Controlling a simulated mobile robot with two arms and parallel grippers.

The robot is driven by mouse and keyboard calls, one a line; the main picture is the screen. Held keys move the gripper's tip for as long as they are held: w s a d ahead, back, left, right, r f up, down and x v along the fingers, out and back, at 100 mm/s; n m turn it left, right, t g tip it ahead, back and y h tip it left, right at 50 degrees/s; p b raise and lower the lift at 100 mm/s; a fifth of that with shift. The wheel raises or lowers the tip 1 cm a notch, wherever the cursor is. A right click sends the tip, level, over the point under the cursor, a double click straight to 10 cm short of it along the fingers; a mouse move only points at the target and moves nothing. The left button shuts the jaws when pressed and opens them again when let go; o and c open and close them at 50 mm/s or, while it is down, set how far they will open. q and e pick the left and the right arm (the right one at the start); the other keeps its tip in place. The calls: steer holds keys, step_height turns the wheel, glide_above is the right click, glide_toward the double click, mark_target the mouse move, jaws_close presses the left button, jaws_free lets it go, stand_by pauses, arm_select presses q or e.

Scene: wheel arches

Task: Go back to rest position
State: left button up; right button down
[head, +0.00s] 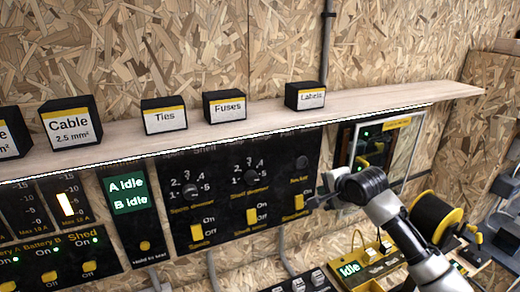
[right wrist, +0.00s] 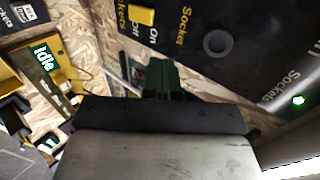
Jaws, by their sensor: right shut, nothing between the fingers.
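My right gripper (head: 318,200) is at the right of the black switch panel (head: 220,212) in the head view, close to the yellow Sockets switch (head: 298,202). Its fingers are shut with nothing between them. I cannot tell whether the fingertips touch the panel. In the right wrist view the dark fingers (right wrist: 162,75) point toward the panel, and a yellow switch (right wrist: 141,16) shows at the top. My left gripper is not in the head view.
A wooden shelf (head: 230,128) with several labelled boxes runs above the panels. A framed cabinet (head: 388,146) is right of my gripper. A black and yellow reel (head: 434,216) stands beside my right arm. A device reading Idle (head: 350,269) sits below.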

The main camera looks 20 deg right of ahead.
steer(key=s+a+f+n+g, duration=0.2)
steer(key=s+a+f+n, duration=0.35)
steer(key=s+f, duration=0.3)
steer(key=s+a+f+n+g, duration=0.2)
steer(key=s+a+f+n, duration=0.35)
steer(key=s+f, duration=0.3)
steer(key=s+a+f+n+g+h, duration=0.2)
steer(key=s+n, duration=0.5)
steer(key=s, duration=1.3)
step_height(320, 180, down, 29)
steer(key=s+g+b, duration=0.2)
steer(key=b, duration=0.1)
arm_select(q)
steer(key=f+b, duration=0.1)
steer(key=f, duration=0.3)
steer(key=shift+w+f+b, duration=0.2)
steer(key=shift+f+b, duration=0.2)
arm_select(e)
steer(key=s+d+f+g, duration=0.1)
steer(key=s+d+f, duration=0.1)
steer(key=s+f, duration=1.3)
step_height(320, 180, down, 2)
steer(key=shift+s+d+f+n+y, duration=0.15)
steer(key=shift+s+d+n+y, duration=0.15)
steer(key=shift+n, duration=0.1)
